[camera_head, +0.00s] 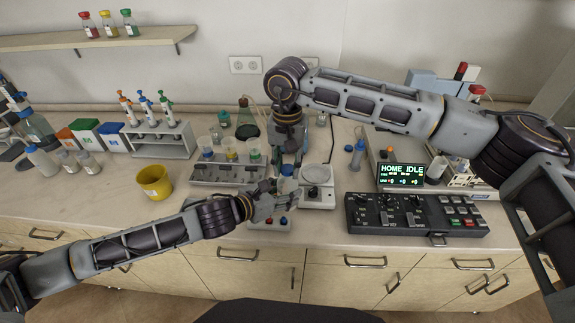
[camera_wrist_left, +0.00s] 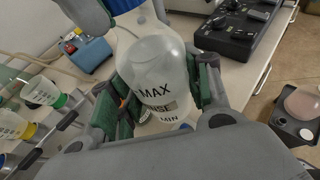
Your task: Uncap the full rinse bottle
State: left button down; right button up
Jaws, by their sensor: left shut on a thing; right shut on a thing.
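The rinse bottle (camera_wrist_left: 157,65) is white and translucent, with MAX and MIN marks and a partly hidden label. My left gripper (camera_wrist_left: 155,95) is shut around its body with green-padded fingers. In the head view the bottle (camera_head: 287,185) stands between my two grippers, low over the front of the counter, and my left gripper (camera_head: 272,203) reaches it from the left. My right gripper (camera_head: 288,160) points down from above, shut on the blue cap (camera_head: 287,170) at the bottle's top. Whether the cap is still seated on the neck is hidden.
A white hotplate-like device (camera_head: 318,187) is just right of the bottle. A rack with sample cups (camera_head: 228,174) stands to the left, and a yellow bucket (camera_head: 154,182) farther left. A black control panel (camera_head: 415,214) and the HOME IDLE display (camera_head: 403,172) are to the right.

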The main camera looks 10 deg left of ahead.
jog(key=shift+r, duration=0.8)
jog(key=shift+r, duration=1.85)
jog(key=shift+d, duration=0.1)
